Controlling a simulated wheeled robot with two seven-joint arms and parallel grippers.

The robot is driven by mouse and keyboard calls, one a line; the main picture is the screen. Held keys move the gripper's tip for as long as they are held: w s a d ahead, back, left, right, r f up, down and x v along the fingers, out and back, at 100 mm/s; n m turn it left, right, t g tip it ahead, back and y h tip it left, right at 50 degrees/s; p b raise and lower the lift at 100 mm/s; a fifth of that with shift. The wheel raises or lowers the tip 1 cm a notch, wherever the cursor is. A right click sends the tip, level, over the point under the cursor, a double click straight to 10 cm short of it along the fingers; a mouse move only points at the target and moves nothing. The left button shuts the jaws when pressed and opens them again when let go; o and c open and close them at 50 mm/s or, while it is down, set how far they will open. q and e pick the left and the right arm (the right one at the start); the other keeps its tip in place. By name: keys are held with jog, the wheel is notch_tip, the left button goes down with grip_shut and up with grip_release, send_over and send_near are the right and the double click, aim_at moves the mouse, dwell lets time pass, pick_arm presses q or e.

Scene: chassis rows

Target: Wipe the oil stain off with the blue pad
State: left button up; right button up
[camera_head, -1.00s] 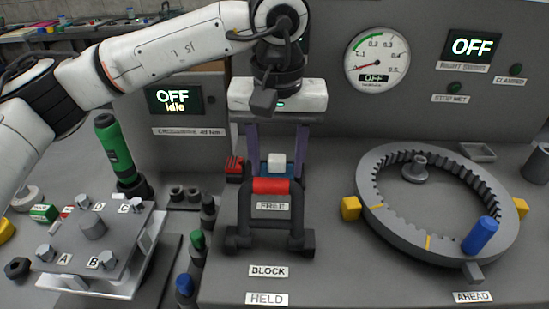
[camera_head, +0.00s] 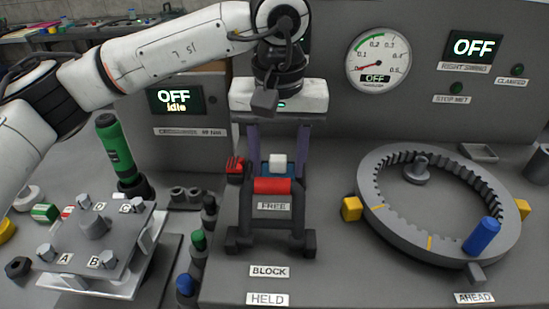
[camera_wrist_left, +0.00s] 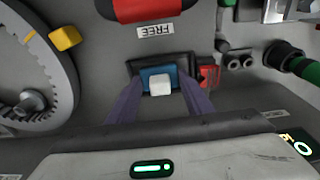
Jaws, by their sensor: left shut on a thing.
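The blue pad (camera_head: 265,168) with a white block-shaped grip (camera_head: 277,162) on top is behind the red-topped black frame at the middle of the bench. My left gripper (camera_head: 278,172) points down at it, its two purple fingers on either side. In the left wrist view the pad (camera_wrist_left: 146,74) lies between the fingers (camera_wrist_left: 158,88) over a dark rectangular tray or patch, and the left gripper is shut on it. I cannot make out an oil stain for sure. My right gripper is not in view.
The black frame with a red bar (camera_head: 272,186) stands just in front of the pad. A red ribbed item (camera_head: 235,167) sits beside it. A large toothed ring (camera_head: 372,222) with a blue peg (camera_head: 481,236) is right; a bolted plate (camera_head: 75,255) and green tool (camera_head: 115,145) are left.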

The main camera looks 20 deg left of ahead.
pick_arm(q)
jog(key=shift+f, duration=0.15)
jog(key=shift+s+a, duration=0.2)
jog(key=shift+a, duration=0.4)
jog(key=shift+w+d+r, duration=0.2)
jog(key=shift+d, duration=0.45)
jog(key=shift+r+p, duration=1)
jog(key=shift+r, duration=0.35)
jog(key=shift+a+r+p, duration=0.15)
jog(key=shift+r+p, duration=1.45)
jog(key=shift+r, duration=0.65)
jog(key=shift+f, duration=0.1)
